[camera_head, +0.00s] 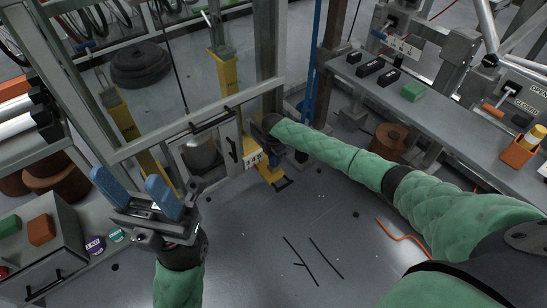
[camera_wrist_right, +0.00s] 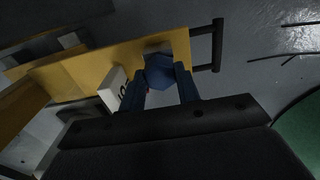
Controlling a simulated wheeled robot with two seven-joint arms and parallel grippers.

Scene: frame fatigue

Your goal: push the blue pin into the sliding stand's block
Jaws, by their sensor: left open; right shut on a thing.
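My right gripper (camera_wrist_right: 160,82) is shut on the blue pin (camera_wrist_right: 159,71), whose six-sided blue head shows between the two dark blue fingers. The pin's head lies over the yellow block (camera_wrist_right: 112,58) of the stand; how deep its shaft sits is hidden. In the head view the yellow block (camera_head: 267,171) is low at the centre, behind my right gripper (camera_head: 268,124), and the pin cannot be made out there. My left gripper (camera_head: 138,187) is open and empty at the left, its blue fingers pointing up, well apart from the block.
A white number plate (camera_head: 253,159) and a black handle (camera_head: 281,184) are on the block. A grey metal frame (camera_head: 190,122) stands left of it. A grey box (camera_head: 40,250) is at the lower left, and a bench (camera_head: 440,115) runs along the right. The middle floor is open.

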